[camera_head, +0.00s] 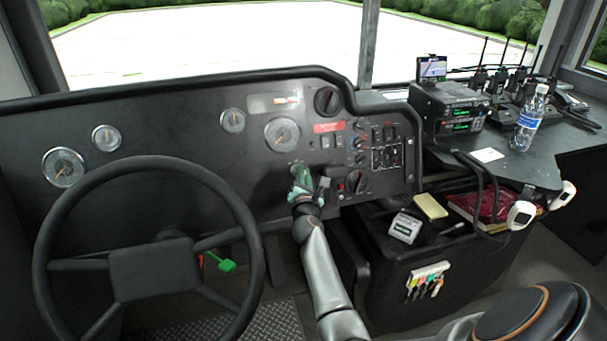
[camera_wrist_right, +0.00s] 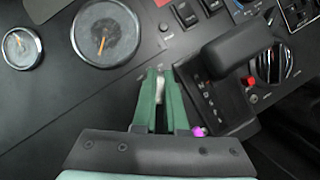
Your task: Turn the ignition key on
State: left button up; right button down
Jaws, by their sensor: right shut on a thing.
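My right gripper (camera_head: 301,178) reaches the dashboard (camera_head: 180,140) from below, right of the steering wheel (camera_head: 60,208). In the right wrist view its two green fingers (camera_wrist_right: 160,100) point at the panel and are shut on a small pale thing (camera_wrist_right: 160,84), which appears to be the ignition key. The fingers hide most of the key and its lock. The key cannot be made out in the head view, and its turn angle is unclear. My left gripper is not in view.
A black lever (camera_wrist_right: 238,46) stands close to the right of the fingers, beside a dark knob (camera_wrist_right: 270,65). A large gauge (camera_wrist_right: 104,34) lies up-left. Radios (camera_head: 452,112) and a water bottle (camera_head: 529,119) stand on the right counter. A green tag (camera_head: 226,265) shows through the wheel.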

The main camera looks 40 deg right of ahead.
jog(key=shift+a+f, duration=0.3)
jog(key=shift+f, duration=0.25)
jog(key=c, duration=1.1)
grip_release()
jog(key=shift+w, duration=0.1)
jog(key=shift+o, duration=0.7)
jog(key=shift+r, duration=0.1)
jog(key=shift+d+r, duration=0.1)
jog(key=shift+r, duration=0.05)
